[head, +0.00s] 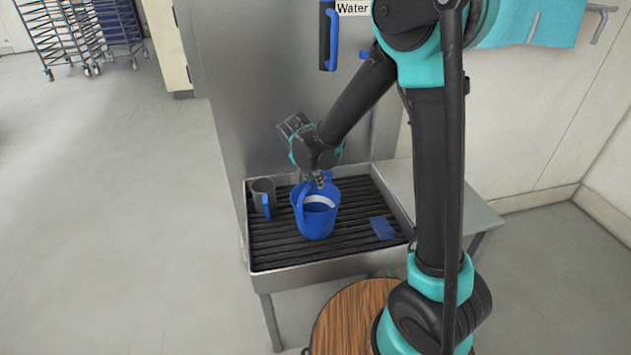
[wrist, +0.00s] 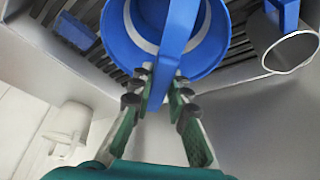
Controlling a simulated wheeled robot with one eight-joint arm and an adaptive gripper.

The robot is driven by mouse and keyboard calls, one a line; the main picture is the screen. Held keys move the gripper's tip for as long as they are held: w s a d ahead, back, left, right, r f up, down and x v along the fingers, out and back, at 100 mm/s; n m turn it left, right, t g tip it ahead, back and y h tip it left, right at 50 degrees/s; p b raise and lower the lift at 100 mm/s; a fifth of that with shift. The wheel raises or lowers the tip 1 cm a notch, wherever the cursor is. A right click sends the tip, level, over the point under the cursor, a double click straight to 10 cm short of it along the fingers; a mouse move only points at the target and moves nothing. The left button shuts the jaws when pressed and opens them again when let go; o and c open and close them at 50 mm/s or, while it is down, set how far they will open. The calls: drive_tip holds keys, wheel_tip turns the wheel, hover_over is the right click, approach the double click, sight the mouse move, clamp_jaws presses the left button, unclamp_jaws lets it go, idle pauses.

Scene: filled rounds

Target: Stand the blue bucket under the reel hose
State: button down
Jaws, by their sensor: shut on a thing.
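The blue bucket (head: 316,222) is upright over the slatted drain grate, around its middle; I cannot tell whether its base touches the slats. It has a pale band inside and also fills the top of the wrist view (wrist: 208,48). My gripper (head: 322,182) is shut on the bucket's upright blue handle at its back rim. In the wrist view my gripper's fingers (wrist: 160,92) sit on both sides of that handle. A black and blue piece (head: 325,38) hangs above beside a "Water" label; I cannot tell whether it belongs to the reel hose.
A grey jug with a blue handle (head: 262,190) stands left of the bucket on the steel drain tray (head: 335,265). A flat blue block (head: 383,228) lies on the grate to the right. A pale side shelf (head: 455,205) adjoins the tray. Racks stand far left; open floor lies left.

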drive_tip(key=shift+f, duration=0.15)
drive_tip(key=c, duration=1.5)
unclamp_jaws()
drive_tip(key=shift+o, duration=0.2)
drive_tip(key=v, duration=1.2)
drive_tip(key=s+d+f+n, duration=0.2)
drive_tip(key=s+d, duration=0.3)
drive_tip(key=d, duration=0.3)
drive_tip(key=s+d+f+n+y, duration=0.1)
drive_tip(key=s+d+f, duration=0.3)
drive_tip(key=d, duration=0.5)
drive_tip(key=s+d+f+n+y, duration=0.1)
drive_tip(key=s+d+f+n, duration=0.1)
drive_tip(key=s+d, duration=0.4)
drive_tip(key=d+f, duration=0.1)
drive_tip(key=d, duration=0.2)
drive_tip(key=shift+s+f+n, duration=0.2)
drive_tip(key=shift+f+n, duration=0.1)
drive_tip(key=shift+n, duration=0.1)
